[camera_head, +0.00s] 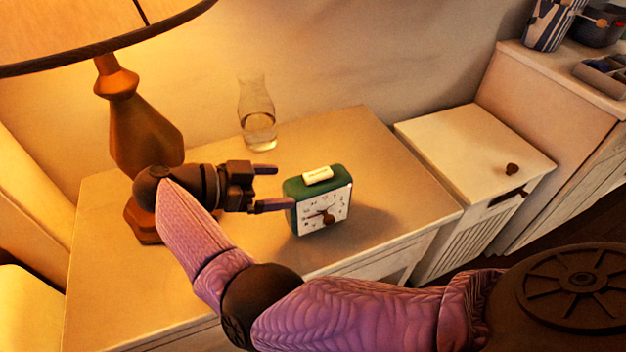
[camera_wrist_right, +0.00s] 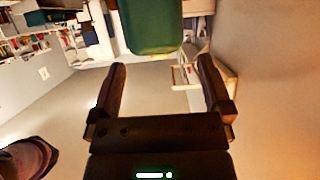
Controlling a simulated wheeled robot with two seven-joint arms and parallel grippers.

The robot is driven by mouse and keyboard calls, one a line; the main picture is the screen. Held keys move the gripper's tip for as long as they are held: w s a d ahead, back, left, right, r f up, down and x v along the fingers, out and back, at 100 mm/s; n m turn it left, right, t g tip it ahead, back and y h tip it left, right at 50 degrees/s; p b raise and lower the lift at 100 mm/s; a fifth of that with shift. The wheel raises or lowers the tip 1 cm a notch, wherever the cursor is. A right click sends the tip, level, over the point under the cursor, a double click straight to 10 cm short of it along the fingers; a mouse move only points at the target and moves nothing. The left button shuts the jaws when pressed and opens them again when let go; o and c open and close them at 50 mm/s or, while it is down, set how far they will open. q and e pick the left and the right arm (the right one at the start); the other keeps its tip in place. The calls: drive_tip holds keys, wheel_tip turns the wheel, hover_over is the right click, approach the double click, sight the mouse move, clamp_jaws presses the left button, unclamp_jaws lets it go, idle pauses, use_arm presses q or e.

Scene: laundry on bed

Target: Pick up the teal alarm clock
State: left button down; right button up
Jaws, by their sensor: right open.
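The teal alarm clock (camera_head: 292,190) stands upright on the nightstand, with a white square dial and a cream button on top. It also shows as a green block in the right wrist view (camera_wrist_right: 152,27), just beyond the fingertips. My right gripper (camera_head: 270,187) is left of the clock in the head view, pointing at it. Its two fingers are apart with nothing between them, and the near fingertip is very close to the clock's side. In the wrist view my right gripper (camera_wrist_right: 162,75) is open, with the clock ahead between the lines of the fingers. My left gripper is not in view.
A table lamp (camera_head: 140,115) with a wide shade stands at the left, behind my right wrist. A glass carafe (camera_head: 257,115) stands near the wall. A white cabinet (camera_head: 470,140) stands right of the nightstand (camera_head: 360,135). The tabletop right of the clock is clear.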

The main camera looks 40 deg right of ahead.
sight(294, 186)
drive_tip(key=b+x, duration=0.1)
drive_tip(key=x, duration=0.5)
drive_tip(key=shift+s+d, duration=0.15)
drive_tip(key=shift+s, duration=0.1)
drive_tip(key=shift+r, duration=0.1)
clamp_jaws()
